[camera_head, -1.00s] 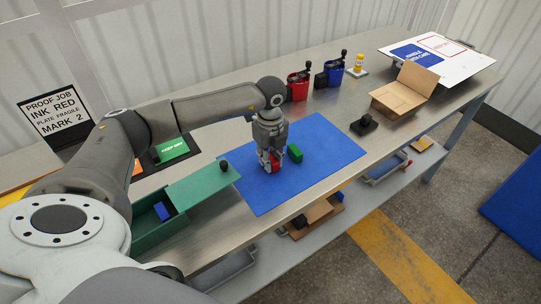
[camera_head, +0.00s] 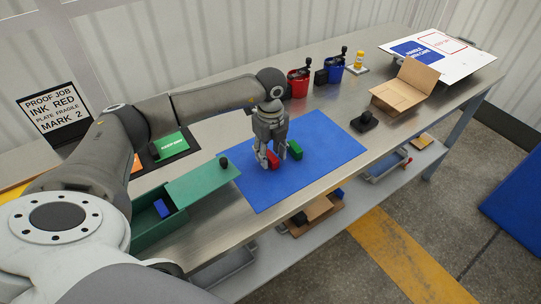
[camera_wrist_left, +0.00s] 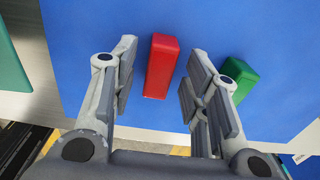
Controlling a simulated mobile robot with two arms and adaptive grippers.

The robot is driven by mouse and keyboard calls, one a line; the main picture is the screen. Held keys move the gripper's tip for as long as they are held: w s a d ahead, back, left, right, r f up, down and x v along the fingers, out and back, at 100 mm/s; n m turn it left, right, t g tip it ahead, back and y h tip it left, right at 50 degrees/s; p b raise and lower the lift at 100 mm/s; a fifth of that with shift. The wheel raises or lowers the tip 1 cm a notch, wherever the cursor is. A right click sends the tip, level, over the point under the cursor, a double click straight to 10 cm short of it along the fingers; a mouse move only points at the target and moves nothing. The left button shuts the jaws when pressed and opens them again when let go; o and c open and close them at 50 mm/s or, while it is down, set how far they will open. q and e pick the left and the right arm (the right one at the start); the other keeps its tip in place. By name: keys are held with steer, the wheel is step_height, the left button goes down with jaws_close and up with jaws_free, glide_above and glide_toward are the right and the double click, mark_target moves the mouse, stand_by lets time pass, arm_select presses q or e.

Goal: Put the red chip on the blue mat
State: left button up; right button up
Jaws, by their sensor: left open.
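The red chip (camera_head: 273,161) rests on the blue mat (camera_head: 325,160). In the left wrist view the red chip (camera_wrist_left: 161,66) lies between my open fingers, with blue mat (camera_wrist_left: 85,60) showing on both sides of it. My left gripper (camera_head: 276,160) is open just above the mat around the chip; it also shows in the left wrist view (camera_wrist_left: 160,95). A green chip (camera_head: 295,150) lies on the mat just right of the gripper; it also shows in the left wrist view (camera_wrist_left: 240,77). My right gripper is not in view.
A green box (camera_head: 150,225) with a blue chip (camera_head: 161,208) inside and its lid partly slid open stands left of the mat. Red (camera_head: 298,83) and blue (camera_head: 332,70) containers stand behind. A cardboard box (camera_head: 405,90) and a black object (camera_head: 365,121) are to the right. The mat's right part is clear.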

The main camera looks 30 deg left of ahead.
mark_target(270, 156)
arm_select(q)
step_height(270, 156, up, 11)
steer(key=b, duration=0.2)
steer(key=shift+f, duration=0.1)
stand_by(0.5)
